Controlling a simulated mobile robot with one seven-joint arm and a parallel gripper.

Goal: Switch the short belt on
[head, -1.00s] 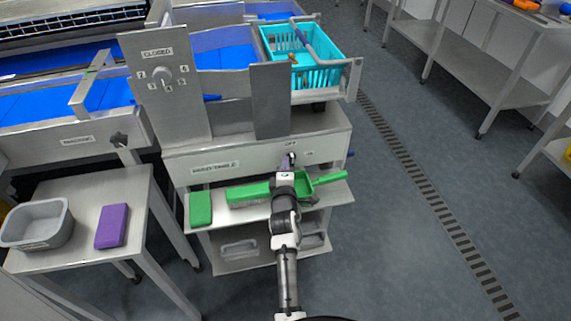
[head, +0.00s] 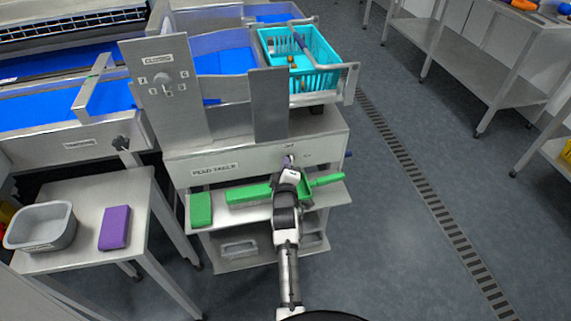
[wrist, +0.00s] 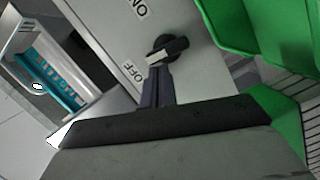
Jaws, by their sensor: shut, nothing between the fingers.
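The short belt's switch (wrist: 168,48) is a black rotary knob on a pale panel in the wrist view. Its light-tipped end points toward the OFF label (wrist: 132,71); the ON label (wrist: 140,10) is farther up. My gripper (wrist: 157,88) is shut and empty, its fingertips right at the knob's lower side; I cannot tell whether they touch it.
A turquoise basket (head: 325,78) stands above. A side table at left holds a grey tub (head: 40,228) and a purple block (head: 114,228).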

